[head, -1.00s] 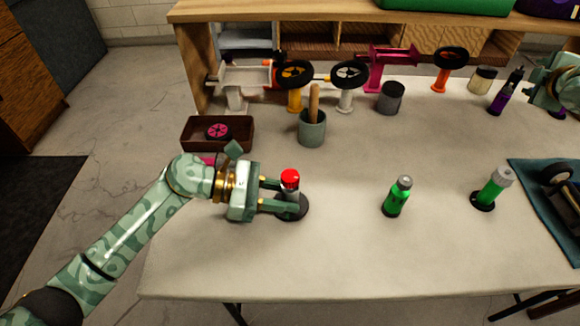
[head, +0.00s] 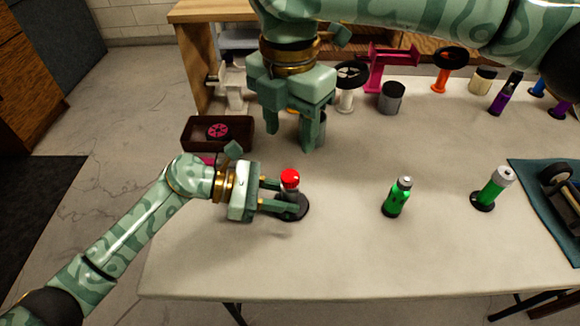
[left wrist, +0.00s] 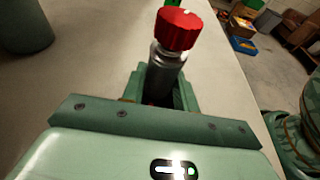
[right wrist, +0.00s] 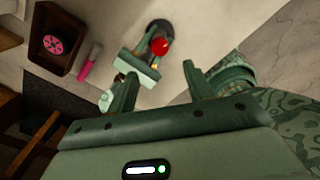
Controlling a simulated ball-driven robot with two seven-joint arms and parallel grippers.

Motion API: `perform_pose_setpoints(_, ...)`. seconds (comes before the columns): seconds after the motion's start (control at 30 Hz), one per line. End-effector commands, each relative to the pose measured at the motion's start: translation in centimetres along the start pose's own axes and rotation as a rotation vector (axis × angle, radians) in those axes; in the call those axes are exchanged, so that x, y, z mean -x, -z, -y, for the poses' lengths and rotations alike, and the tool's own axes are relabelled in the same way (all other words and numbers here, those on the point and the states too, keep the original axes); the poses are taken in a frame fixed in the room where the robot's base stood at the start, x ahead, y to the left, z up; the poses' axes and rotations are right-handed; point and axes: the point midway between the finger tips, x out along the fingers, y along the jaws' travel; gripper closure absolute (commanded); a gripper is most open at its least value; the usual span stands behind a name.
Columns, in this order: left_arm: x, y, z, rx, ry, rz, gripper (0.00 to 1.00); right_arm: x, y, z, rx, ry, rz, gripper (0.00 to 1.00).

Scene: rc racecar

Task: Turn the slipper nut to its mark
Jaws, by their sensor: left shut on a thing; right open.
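The red slipper nut (head: 290,177) sits on top of an upright grey cylinder on a round black base (head: 303,209) on the table. It also shows large in the left wrist view (left wrist: 178,30), with a small pale speck on top. My left gripper (head: 287,197) is shut on the grey cylinder (left wrist: 167,70), below the nut. My right gripper (head: 292,138) is open and empty, pointing down above and behind the nut. In the right wrist view, the nut (right wrist: 160,47) appears beyond the spread fingers. I cannot make out the mark it is to be turned to.
A brown tray (head: 187,147) with a pink wheel (head: 217,131) lies left. A grey cup (head: 391,98) and several stands are at the back. The table between nut and bottles is clear.

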Motion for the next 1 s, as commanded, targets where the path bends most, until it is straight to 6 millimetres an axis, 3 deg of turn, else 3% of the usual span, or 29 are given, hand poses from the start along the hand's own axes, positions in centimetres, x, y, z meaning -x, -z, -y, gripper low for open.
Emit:
perform_pose_setpoints(0.2,0.0,0.0,0.0,0.000,0.000,0.001,0.90,-5.0,0.0,0.0,-0.003,0.001,-0.005,0.48)
perform_pose_setpoints(0.4,0.0,0.0,0.0,0.000,0.000,0.001,0.90,-8.5,0.0,0.0,-0.004,-0.001,-0.003,0.48)
perform_pose_setpoints(0.57,0.0,0.0,0.0,0.000,0.000,0.001,0.90,-9.7,-0.1,0.0,-0.004,-0.002,-0.002,0.48)
perform_pose_setpoints(0.83,0.0,0.0,0.0,-0.001,0.000,0.001,0.90,-9.9,-0.1,-0.1,-0.005,-0.003,-0.002,0.48)
perform_pose_setpoints(0.87,0.0,0.0,0.0,-0.001,0.000,0.001,0.90,-9.9,-0.1,-0.1,-0.005,-0.003,-0.002,0.54)
perform_pose_setpoints(1.0,0.0,-0.1,0.0,-0.001,0.000,0.001,0.90,-9.8,-0.1,-0.1,-0.005,-0.003,-0.002,0.93)
